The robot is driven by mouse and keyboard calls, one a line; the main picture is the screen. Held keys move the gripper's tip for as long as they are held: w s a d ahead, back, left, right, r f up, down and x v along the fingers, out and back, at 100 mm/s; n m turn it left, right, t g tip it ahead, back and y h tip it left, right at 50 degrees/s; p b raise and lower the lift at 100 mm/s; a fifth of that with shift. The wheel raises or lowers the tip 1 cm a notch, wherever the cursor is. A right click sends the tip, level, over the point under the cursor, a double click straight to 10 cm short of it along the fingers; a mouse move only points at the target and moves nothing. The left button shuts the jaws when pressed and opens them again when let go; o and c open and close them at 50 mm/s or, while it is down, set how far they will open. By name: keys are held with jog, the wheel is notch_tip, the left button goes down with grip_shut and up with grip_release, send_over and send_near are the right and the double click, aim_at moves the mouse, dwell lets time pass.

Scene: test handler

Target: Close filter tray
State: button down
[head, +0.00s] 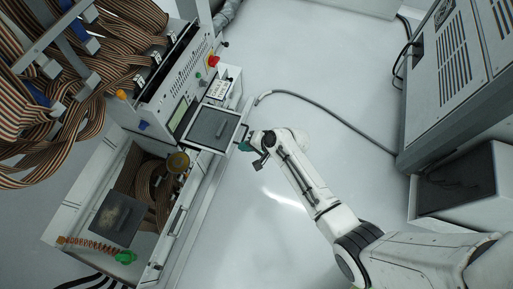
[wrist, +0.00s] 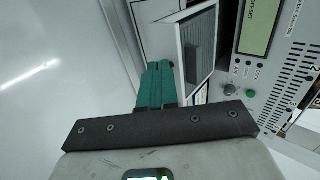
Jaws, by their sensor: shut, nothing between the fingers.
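The filter tray (head: 212,126) is a white frame with a dark grey panel, jutting out from the front of the test handler (head: 192,82). In the wrist view the tray (wrist: 198,42) shows as a white-edged frame with a ribbed grey face, just beyond and to the right of the fingertips. My gripper (head: 243,146) is at the tray's outer right edge. Its teal fingers also show in the wrist view (wrist: 158,67), shut together and empty. I cannot tell whether the fingertips touch the tray. The tray's inner end is hard to make out.
A small display (wrist: 259,25) and buttons are beside the tray. A grey cabinet (head: 455,75) stands at right. A hose (head: 320,112) lies on the otherwise clear floor between.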

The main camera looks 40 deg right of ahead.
jog(key=shift+w+a, duration=0.8)
jog(key=shift+w, duration=0.25)
jog(key=shift+r, duration=0.1)
jog(key=w+a+b, duration=0.2)
jog(key=w+a, duration=0.1)
jog(key=w, duration=0.1)
jog(key=w+a+b, duration=0.2)
jog(key=w+a, duration=0.1)
jog(key=w, duration=0.2)
jog(key=w+a+b, duration=0.1)
jog(key=w+a, duration=0.2)
jog(key=w, duration=0.1)
jog(key=shift+w+a+b, duration=0.15)
jog(key=shift+a+b, duration=0.2)
jog(key=shift+b, duration=0.05)
jog(key=shift+w+a, duration=0.35)
jog(key=shift+w, duration=0.15)
